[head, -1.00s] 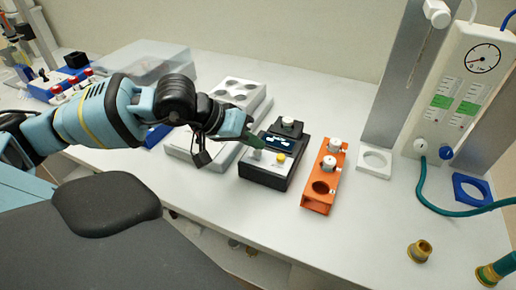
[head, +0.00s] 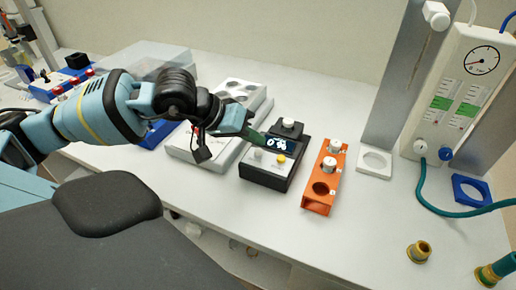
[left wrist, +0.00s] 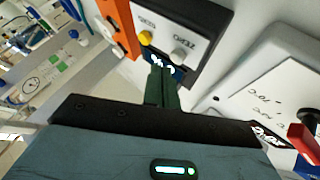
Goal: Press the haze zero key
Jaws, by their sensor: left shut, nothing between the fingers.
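The haze meter (head: 268,178) is a black box with a pale key panel, a lit display (head: 277,144) and a white knob on top. A whitish key (head: 258,154) sits left of a yellow key (head: 281,159). In the left wrist view the whitish key (left wrist: 176,57) is by a label that seems to read ZERO, and the yellow key (left wrist: 145,37) is beside it. My left gripper (head: 262,138) is shut and empty, its green fingertips at the display's left end, behind the whitish key and apart from it. In the left wrist view the fingers (left wrist: 163,72) partly cover the display.
An orange rack (head: 324,180) with white-capped vials stands right of the meter. A white ring holder (head: 374,163) and a gauge panel (head: 468,90) are farther right. Bare bench lies in front.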

